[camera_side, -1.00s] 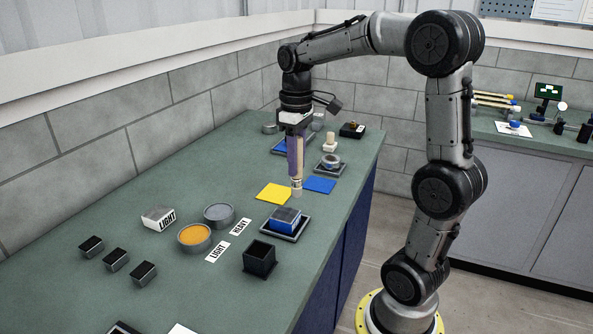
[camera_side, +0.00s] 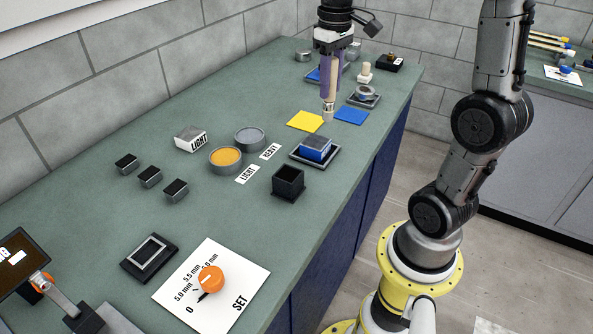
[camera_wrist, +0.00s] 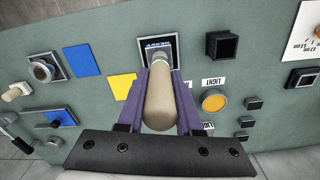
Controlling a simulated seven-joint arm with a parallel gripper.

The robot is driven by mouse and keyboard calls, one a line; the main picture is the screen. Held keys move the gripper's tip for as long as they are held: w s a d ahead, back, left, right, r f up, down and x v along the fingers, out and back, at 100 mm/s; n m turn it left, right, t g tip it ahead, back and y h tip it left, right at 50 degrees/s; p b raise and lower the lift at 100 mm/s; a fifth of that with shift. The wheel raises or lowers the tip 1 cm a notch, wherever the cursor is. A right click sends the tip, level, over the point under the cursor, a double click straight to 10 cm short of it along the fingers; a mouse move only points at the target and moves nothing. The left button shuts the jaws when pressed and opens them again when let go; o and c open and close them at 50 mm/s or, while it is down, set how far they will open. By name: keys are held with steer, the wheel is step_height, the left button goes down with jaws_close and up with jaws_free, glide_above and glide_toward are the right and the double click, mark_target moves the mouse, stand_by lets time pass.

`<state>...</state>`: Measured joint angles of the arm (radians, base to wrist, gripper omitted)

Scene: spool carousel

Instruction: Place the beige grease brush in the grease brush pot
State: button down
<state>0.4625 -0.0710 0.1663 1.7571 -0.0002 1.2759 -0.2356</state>
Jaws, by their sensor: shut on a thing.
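My gripper (camera_side: 328,82) has purple fingers shut on the beige grease brush (camera_side: 329,106), which hangs upright with its tip down. In the side view the tip appears between the yellow mat and the blue mat; its height above the bench is hard to tell. In the wrist view the brush (camera_wrist: 158,102) lies between the fingers (camera_wrist: 159,80), and its grey tip overlaps a tray with a blue block. A black, square, open-topped box (camera_side: 288,182), which looks like the grease brush pot, stands apart on the bench; it also shows in the wrist view (camera_wrist: 221,45).
An orange-filled tin (camera_side: 225,160) and a grey tin (camera_side: 249,138) stand left of the pot, near LIGHT and HEAVY labels. A tray (camera_side: 308,158) with a blue block sits just behind the pot. Several small dark-topped blocks (camera_side: 150,176) stand further left. Bench in front of the pot is clear.

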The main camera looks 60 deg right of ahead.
steer(key=w+a+f, duration=0.2)
steer(key=a+f, duration=0.1)
steer(key=a, duration=1.1)
steer(key=shift+a+f, duration=0.2)
steer(key=shift+f, duration=3.8)
steer(key=shift+f, duration=0.15)
steer(key=c, duration=0.6)
jaws_free()
